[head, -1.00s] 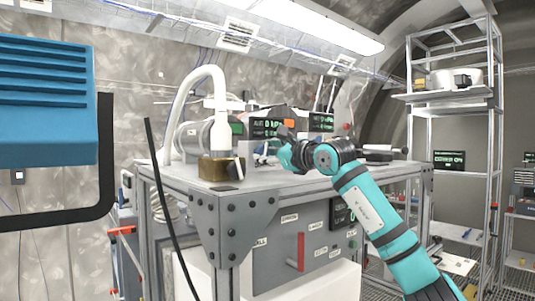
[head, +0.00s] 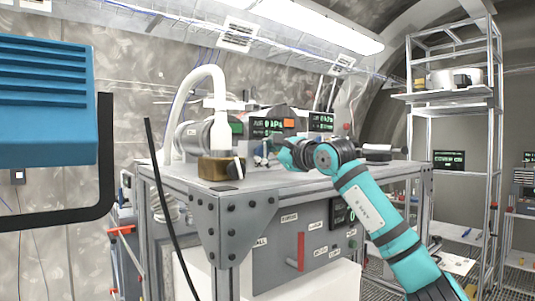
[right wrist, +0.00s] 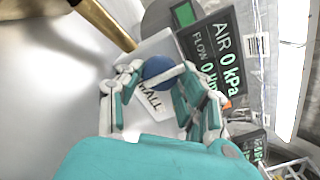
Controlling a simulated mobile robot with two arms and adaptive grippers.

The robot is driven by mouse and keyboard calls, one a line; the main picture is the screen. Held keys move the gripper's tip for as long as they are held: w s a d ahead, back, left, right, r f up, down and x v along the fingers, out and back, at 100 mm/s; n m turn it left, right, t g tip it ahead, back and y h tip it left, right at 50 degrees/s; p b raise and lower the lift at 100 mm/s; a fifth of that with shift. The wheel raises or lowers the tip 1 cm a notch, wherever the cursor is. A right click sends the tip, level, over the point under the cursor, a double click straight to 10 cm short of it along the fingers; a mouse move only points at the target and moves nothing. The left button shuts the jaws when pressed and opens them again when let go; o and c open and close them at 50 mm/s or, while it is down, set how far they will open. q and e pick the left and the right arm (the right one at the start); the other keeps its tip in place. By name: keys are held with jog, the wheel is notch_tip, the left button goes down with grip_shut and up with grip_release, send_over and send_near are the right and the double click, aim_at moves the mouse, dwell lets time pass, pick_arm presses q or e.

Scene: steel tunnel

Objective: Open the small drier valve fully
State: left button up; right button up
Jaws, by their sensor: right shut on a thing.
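In the head view my right gripper (head: 268,153) is low over the steel bench top (head: 240,188), in front of the displays. The knob is too small there to make out well. My left gripper is not in view.
A display (head: 266,127) behind reads air 0 kPa. A blue ribbed box (head: 45,105) is at the far left, a shelf rack (head: 450,97) at the right.

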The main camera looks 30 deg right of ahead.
jog(key=o, duration=1.1)
jog(key=shift+o, duration=0.2)
jog(key=s, duration=0.8)
jog(key=s+d, duration=0.1)
jog(key=s, duration=0.3)
jog(key=shift+w+f, duration=0.1)
jog(key=shift+f, duration=0.05)
